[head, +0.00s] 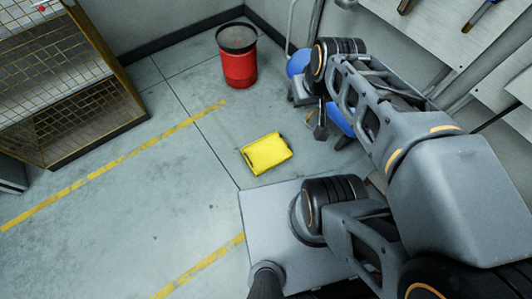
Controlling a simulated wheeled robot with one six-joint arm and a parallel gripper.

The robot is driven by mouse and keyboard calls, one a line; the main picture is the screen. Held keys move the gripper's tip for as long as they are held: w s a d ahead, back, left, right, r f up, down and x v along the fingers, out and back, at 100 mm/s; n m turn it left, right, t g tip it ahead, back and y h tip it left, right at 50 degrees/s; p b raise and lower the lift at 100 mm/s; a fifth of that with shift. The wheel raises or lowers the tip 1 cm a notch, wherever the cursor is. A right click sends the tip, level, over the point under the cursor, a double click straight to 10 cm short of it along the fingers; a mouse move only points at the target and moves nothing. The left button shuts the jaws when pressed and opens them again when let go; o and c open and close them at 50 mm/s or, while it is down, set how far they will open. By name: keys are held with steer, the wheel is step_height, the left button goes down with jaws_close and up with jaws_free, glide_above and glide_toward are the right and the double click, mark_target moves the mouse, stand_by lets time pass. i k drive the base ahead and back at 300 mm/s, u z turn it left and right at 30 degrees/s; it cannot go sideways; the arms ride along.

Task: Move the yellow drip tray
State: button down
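The yellow drip tray (266,153) lies on the grey floor near the middle of the head view. It is a shallow rectangle, turned slightly, with dark spots at its edges. My arm reaches up the right side of the view and bends down at its far end. My gripper (320,131) appears small and dark there, to the right of the tray and apart from it in the picture. Its fingers are too small and partly hidden to tell open from shut. Nothing is seen holding the tray.
A red drum (238,68) with a dark top stands behind the tray near the wall. A wire-mesh cage shelf (62,85) stands at the left. Blue objects (298,63) are partly hidden behind my arm. Yellow lines (130,155) mark the floor, which is clear left of the tray.

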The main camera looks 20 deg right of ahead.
mark_target(264, 154)
steer(key=z, duration=0.85)
steer(key=i, duration=0.55)
steer(key=u, duration=2.5)
